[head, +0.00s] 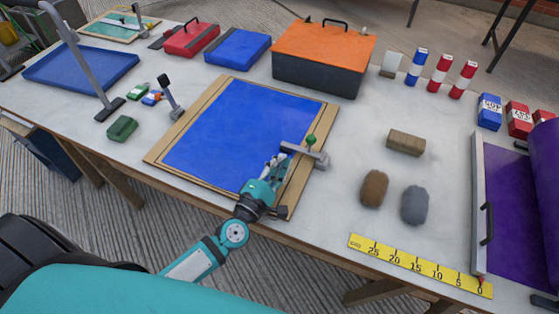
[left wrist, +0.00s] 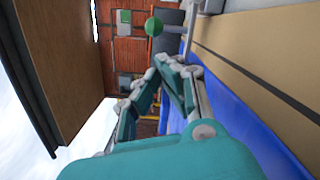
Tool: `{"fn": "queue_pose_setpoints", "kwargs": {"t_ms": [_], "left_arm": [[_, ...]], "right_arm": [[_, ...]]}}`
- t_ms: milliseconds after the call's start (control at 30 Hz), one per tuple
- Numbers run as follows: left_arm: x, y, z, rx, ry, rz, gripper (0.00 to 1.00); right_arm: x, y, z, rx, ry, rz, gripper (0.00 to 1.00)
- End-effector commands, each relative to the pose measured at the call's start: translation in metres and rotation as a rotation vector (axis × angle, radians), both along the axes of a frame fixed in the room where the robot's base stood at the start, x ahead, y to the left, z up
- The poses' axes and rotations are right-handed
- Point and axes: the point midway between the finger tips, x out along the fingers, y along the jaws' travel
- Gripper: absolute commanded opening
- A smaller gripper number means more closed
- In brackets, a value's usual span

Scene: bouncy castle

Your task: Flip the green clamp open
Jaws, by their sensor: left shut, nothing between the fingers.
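The green clamp (head: 320,157) is a grey toggle clamp at the right edge of the framed board. Its grey bar reaches left over the blue sheet (head: 230,130). Its green ball knob (head: 310,140) stands up above it and also shows in the left wrist view (left wrist: 153,27). My left gripper (head: 273,160) is shut and empty, low over the blue sheet, just left of and nearer than the clamp. In the left wrist view its fingertips (left wrist: 172,64) point toward the knob and look apart from it. My right gripper is out of view.
A second clamp with a dark knob (head: 165,80) stands upright at the board's left edge. An orange toolbox (head: 322,62) is behind the board. Brown (head: 375,187) and grey (head: 415,204) lumps and a tan block (head: 406,142) lie right of the clamp. A yellow ruler (head: 420,266) lies in front.

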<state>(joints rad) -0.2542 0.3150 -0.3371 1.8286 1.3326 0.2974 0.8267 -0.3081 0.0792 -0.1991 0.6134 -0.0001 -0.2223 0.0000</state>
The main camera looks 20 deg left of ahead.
Motion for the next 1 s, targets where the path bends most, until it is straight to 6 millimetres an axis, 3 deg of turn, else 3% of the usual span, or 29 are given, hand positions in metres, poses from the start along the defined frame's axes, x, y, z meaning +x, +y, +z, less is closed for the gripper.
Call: {"fn": "queue_pose_setpoints", "kwargs": {"t_ms": [200, 400, 1000], "left_arm": [[0.042, -0.005, 0.004, 0.001, -0.002, 0.000, 0.00], [0.064, -0.009, 0.003, 0.000, 0.000, -0.001, 0.00], [0.069, -0.006, 0.005, 0.015, 0.000, 0.000, 0.00]], "right_arm": [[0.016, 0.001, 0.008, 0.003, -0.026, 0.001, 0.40], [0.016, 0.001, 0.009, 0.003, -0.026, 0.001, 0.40], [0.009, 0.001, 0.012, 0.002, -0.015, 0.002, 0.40]]}}
